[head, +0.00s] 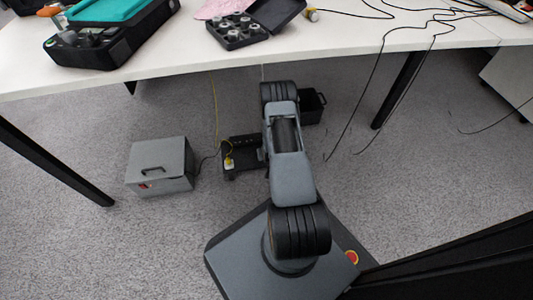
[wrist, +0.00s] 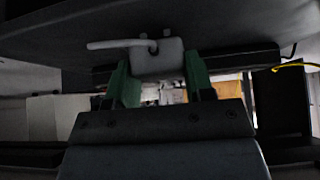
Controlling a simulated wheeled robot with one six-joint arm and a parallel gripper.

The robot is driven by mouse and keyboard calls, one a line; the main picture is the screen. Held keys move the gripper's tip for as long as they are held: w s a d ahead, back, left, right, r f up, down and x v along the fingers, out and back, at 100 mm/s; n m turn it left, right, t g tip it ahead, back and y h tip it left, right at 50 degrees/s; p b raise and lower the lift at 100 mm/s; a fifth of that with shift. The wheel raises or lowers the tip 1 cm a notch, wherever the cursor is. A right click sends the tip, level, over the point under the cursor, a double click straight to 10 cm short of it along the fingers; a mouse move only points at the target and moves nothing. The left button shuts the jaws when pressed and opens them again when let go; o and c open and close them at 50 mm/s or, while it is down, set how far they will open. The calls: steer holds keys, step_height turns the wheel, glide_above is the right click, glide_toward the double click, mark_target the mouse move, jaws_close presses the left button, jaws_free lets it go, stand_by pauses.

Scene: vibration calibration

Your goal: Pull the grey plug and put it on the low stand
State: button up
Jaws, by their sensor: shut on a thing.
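In the wrist view, the grey plug (wrist: 160,60) is a pale block with a short bent grey lead running left. My gripper (wrist: 157,86) has green fingers shut on its two sides. A dark surface lies close above and behind the plug; I cannot tell whether the plug is seated in anything. In the head view, my arm hides the gripper and the plug. A low black stand-like thing (head: 240,155) is on the carpet just left of my arm, partly hidden by it, with a yellow plug (head: 229,161) at its left end.
A grey box with a handle (head: 160,166) is on the floor to the left. A black open bin (head: 312,107) is beyond my arm. The white table (head: 180,57) crosses the back, with dark legs. Black cables (head: 372,85) hang down at right. A yellow cable (wrist: 295,66) shows in the wrist view.

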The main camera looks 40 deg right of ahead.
steer(key=shift+f, duration=0.15)
steer(key=o, duration=1)
steer(key=shift+p+v, duration=2.05)
steer(key=shift+v, duration=0.5)
steer(key=shift+s+r, duration=0.15)
steer(key=shift+r, duration=0.2)
steer(key=p+v, duration=0.6)
steer(key=v, duration=0.7)
